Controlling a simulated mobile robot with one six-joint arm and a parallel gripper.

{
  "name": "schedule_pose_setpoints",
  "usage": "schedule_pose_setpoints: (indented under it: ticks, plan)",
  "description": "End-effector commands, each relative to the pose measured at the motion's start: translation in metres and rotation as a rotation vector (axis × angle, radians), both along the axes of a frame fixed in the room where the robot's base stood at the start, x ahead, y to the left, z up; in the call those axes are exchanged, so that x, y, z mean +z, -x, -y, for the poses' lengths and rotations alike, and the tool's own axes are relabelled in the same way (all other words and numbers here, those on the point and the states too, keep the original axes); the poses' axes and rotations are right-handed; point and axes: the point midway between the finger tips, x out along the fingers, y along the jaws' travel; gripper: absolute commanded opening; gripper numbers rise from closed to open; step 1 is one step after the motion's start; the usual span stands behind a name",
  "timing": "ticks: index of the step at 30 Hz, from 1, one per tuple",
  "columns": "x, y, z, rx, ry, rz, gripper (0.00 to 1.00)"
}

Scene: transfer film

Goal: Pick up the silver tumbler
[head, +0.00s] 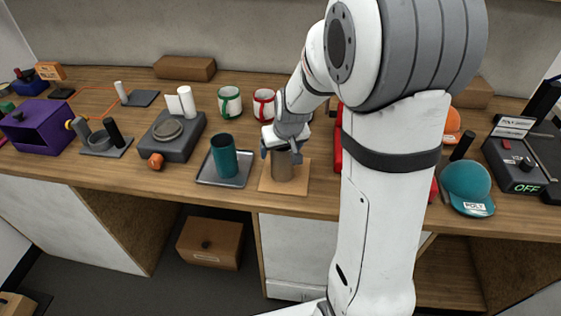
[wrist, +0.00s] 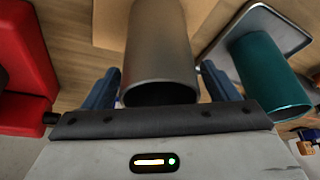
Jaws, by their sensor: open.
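The silver tumbler (head: 282,167) stands upright on a light wooden board near the front of the counter. My gripper (head: 281,150) is at its upper part, coming from above and behind in the head view. In the wrist view the tumbler (wrist: 160,55) lies between the two blue fingers of my gripper (wrist: 160,88), one on each side. The fingers are open, with a small gap visible beside the tumbler. My gripper partly hides the tumbler's rim in the head view.
A teal tumbler (head: 224,156) stands on a grey metal tray (head: 206,181) just left of the board (head: 296,187). A red object (wrist: 22,55) is close on the other side. Two white cups, one with green (head: 230,102) and one with red (head: 263,104), stand behind.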

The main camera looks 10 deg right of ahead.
Motion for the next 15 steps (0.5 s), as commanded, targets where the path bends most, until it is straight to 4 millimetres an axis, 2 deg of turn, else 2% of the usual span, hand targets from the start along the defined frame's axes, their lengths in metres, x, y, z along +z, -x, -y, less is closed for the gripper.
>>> schedule_pose_setpoints:
  ticks: [2,15]
  plan:
    - [0.0001,0.0001,0.0002,0.000,0.000,0.000,0.80]
    - [0.0002,0.0002,0.0007,-0.001,0.001,0.000,0.44]
